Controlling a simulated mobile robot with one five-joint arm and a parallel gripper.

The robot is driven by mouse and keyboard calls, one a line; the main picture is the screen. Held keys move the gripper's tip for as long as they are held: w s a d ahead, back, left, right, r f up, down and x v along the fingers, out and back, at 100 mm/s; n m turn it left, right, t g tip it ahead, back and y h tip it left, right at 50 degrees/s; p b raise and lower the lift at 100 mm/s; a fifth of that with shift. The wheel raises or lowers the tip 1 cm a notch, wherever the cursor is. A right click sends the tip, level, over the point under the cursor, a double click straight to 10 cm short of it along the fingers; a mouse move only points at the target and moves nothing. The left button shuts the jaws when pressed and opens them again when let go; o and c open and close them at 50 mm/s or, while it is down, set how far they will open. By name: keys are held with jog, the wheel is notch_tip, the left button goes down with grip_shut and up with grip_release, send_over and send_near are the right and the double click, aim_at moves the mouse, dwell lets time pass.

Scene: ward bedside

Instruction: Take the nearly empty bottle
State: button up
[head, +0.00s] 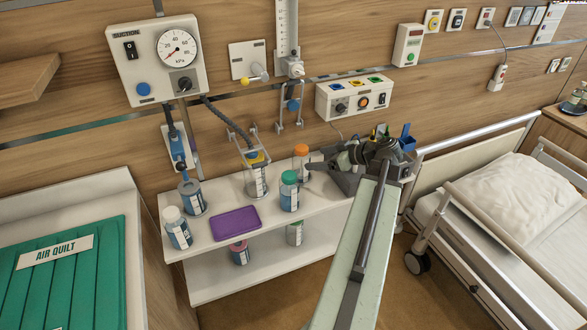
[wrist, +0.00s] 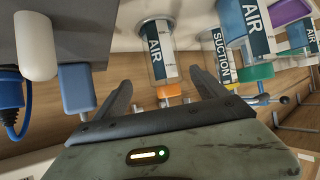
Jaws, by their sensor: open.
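A clear bottle with an orange cap (head: 301,150) stands at the back of the white shelf unit's top, just left of my gripper (head: 320,163). It looks mostly empty, and a green-capped bottle partly hides it. In the wrist view the picture is turned over: the orange-capped bottle (wrist: 160,58), labelled AIR, lies in line with the gap between my fingers (wrist: 160,84). My gripper is open with nothing held. I cannot tell whether the fingers reach around the bottle. The green-capped bottle (head: 289,192) is in front and holds bluish contents.
A yellow-capped bottle (head: 256,180), a blue-capped bottle (head: 191,196), a white-capped bottle (head: 177,229) and a purple tray (head: 236,222) share the top of the shelf unit (head: 320,207). Bottles stand below. A bed (head: 510,205) is right; hoses and wall fittings are behind.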

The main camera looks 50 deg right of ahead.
aim_at(301, 160)
jog(key=shift+a+b+x, duration=0.15)
jog(key=shift+b+x, duration=0.8)
jog(key=shift+x, duration=1.05)
jog(key=shift+a+b+x, duration=0.15)
jog(key=shift+b+x, duration=0.75)
jog(key=shift+x, duration=1.1)
jog(key=shift+s+r, duration=0.1)
jog(key=shift+r, duration=0.1)
jog(key=c, duration=1.6)
